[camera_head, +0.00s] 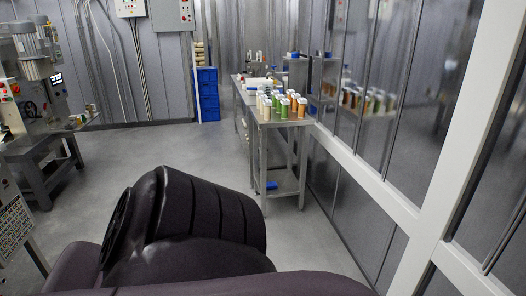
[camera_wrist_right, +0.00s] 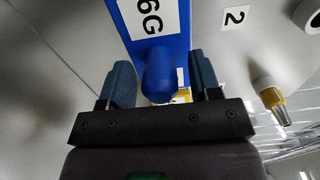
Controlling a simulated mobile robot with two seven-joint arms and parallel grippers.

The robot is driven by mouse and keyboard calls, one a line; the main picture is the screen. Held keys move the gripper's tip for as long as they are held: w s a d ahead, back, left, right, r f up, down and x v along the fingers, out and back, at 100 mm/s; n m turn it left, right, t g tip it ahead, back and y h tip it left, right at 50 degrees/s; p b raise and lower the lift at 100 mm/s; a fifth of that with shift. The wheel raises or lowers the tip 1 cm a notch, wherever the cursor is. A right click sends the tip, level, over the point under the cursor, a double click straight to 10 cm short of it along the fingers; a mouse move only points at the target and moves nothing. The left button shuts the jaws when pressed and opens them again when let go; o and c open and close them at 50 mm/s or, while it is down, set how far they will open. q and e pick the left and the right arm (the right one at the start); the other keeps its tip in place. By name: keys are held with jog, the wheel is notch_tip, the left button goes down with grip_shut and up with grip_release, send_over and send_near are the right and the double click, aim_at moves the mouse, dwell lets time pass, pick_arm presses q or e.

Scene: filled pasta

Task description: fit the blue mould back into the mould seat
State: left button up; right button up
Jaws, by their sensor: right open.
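The blue mould (camera_wrist_right: 178,47) shows at the top middle of the right wrist view, with a white label reading 6G. Its rounded blue handle (camera_wrist_right: 159,76) points toward my right gripper (camera_wrist_right: 163,84). The gripper is open, with one blue-grey finger on each side of the handle; a gap shows on both sides. The mould's far end is out of frame. I cannot make out the mould seat or tell how the mould sits relative to it. My left gripper is in neither view.
In the right wrist view, a metal surface (camera_wrist_right: 225,50) with a label 2 lies beside the mould, and a yellow-banded nozzle (camera_wrist_right: 271,98) stands at right. In the head view, a steel table (camera_head: 272,122) with several bottles stands by the right wall; open floor (camera_head: 165,150) lies left of it.

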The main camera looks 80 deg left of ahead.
jog(key=shift+w, duration=0.1)
dwell(0.9)
jog(key=c, duration=0.9)
